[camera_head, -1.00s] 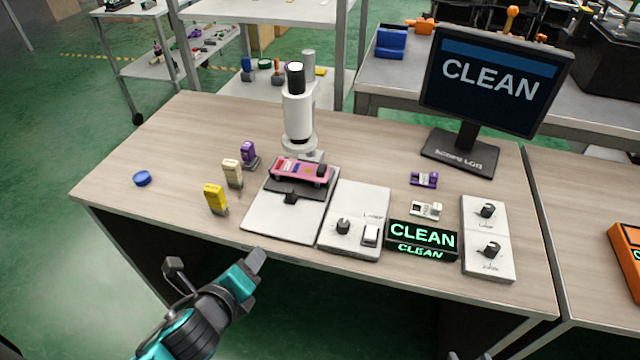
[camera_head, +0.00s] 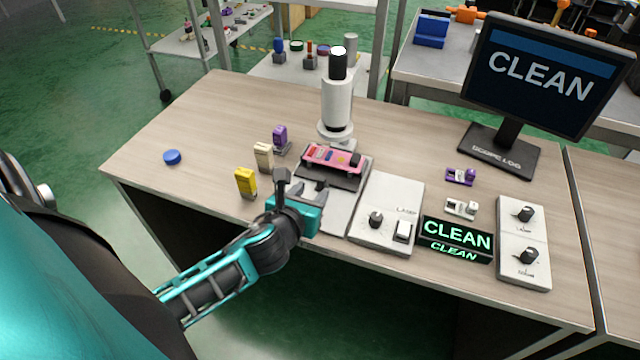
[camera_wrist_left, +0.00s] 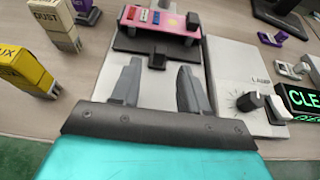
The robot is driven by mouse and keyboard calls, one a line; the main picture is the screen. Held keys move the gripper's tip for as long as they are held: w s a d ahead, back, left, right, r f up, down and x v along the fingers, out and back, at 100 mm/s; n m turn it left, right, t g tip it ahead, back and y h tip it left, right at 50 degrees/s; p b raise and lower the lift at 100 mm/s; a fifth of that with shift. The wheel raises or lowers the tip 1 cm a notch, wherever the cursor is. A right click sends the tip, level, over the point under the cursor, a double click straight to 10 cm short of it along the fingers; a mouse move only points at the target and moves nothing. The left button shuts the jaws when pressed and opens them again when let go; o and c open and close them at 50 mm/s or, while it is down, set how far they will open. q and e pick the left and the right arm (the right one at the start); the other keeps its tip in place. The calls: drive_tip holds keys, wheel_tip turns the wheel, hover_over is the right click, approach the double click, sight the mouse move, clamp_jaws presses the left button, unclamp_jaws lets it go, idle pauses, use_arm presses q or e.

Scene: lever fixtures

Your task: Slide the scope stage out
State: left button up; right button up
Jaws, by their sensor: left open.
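The microscope (camera_head: 337,100) stands upright on the bench. Its dark stage plate (camera_head: 350,182) carries a pink tray (camera_head: 332,158) with small coloured pieces. In the left wrist view the stage plate (camera_wrist_left: 128,46) has a small dark knob (camera_wrist_left: 157,61) at its front edge. My left gripper (camera_head: 300,184) is over the front of the pale microscope base. In the wrist view its two fingers (camera_wrist_left: 160,70) are apart, with the knob just ahead of and between their tips. I cannot tell whether they touch it. My right gripper is not in view.
Yellow (camera_head: 246,182), cream (camera_head: 263,157) and purple (camera_head: 280,138) upright blocks stand left of the stage. A lamp panel (camera_head: 388,215) and a CLEAN sign (camera_head: 456,236) stand to the right. A monitor (camera_head: 540,75) is behind. The left bench is mostly clear around a blue cap (camera_head: 172,157).

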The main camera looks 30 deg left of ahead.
sight(320, 183)
use_arm(q)
drive_tip(key=x, duration=0.6)
drive_tip(key=shift+b, duration=0.4)
drive_tip(key=shift+s, duration=0.1)
drive_tip(key=shift+c, duration=0.3)
clamp_jaws()
